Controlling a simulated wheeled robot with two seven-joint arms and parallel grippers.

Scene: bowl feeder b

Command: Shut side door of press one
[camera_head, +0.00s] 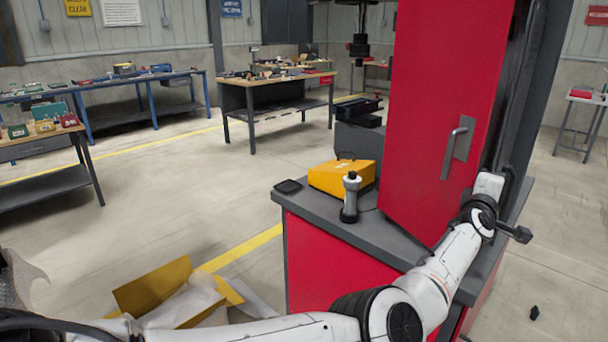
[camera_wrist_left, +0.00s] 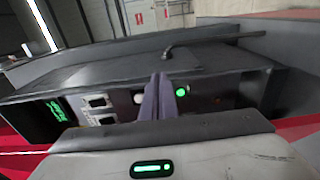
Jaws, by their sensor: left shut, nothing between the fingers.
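The tall red door (camera_head: 437,95) of the press stands over the grey-topped red cabinet, its face with the metal handle (camera_head: 458,147) turned towards me. It looks swung out from the dark press frame (camera_head: 520,100) on its right. My left arm reaches across from the lower left. Its gripper (camera_head: 503,183) is at the right edge of the door, close to the frame; whether it touches the door I cannot tell. In the left wrist view the fingers (camera_wrist_left: 159,98) are shut and empty, in front of a dark panel (camera_wrist_left: 230,88) with green lights. My right gripper is not in view.
On the cabinet top (camera_head: 325,212) are a yellow box (camera_head: 342,177), a black-and-white cylinder (camera_head: 350,196) and a small black tray (camera_head: 288,186). An open yellow carton (camera_head: 150,288) lies on the floor at lower left. Workbenches (camera_head: 275,84) stand behind.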

